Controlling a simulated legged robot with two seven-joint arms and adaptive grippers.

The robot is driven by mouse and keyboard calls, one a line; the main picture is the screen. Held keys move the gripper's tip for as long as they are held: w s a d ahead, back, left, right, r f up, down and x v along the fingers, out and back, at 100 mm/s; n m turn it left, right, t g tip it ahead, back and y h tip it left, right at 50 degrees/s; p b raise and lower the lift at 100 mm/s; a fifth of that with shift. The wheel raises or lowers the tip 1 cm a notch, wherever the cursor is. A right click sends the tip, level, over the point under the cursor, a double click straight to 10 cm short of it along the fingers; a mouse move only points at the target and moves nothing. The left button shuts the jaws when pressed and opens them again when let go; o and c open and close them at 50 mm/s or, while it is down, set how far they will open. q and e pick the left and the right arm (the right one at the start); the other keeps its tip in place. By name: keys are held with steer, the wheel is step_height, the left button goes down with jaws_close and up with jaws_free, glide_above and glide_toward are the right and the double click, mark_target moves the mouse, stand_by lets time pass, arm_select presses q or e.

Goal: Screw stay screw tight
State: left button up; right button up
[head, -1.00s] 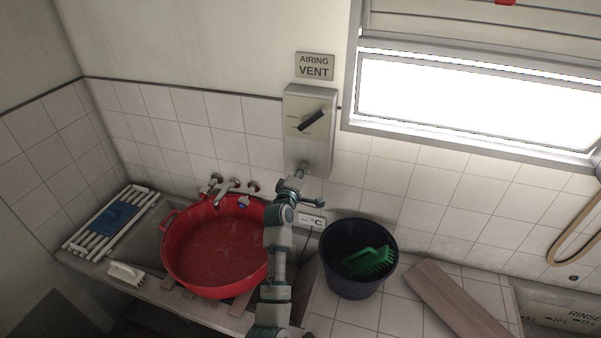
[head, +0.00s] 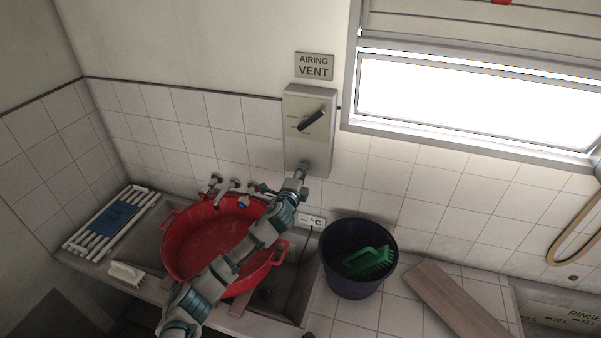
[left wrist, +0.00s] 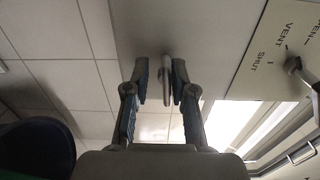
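The grey vent box (head: 310,150) is on the wall under the "AIRING VENT" sign, with a dark lever handle (head: 311,120) tilted up to the right on its front. My left gripper (head: 303,170) is at the lower end of the box. In the left wrist view its fingers (left wrist: 160,82) are apart. A thin upright grey piece, seemingly the stay screw (left wrist: 167,78), stands between the fingertips, nearer the right finger; whether that finger touches it I cannot tell. The head view does not show the screw clearly. My right gripper is out of view.
A wooden board (head: 455,300) lies at right. The window (head: 470,100) is right of the box.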

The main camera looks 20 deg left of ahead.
arm_select(q)
steer(key=o, duration=0.8)
steer(key=shift+r, duration=0.1)
steer(key=shift+r, duration=0.1)
steer(key=shift+s+p, duration=0.3)
steer(key=shift+s, duration=0.05)
steer(key=s+p, duration=0.3)
steer(key=s, duration=0.3)
steer(key=shift+s+a, duration=0.15)
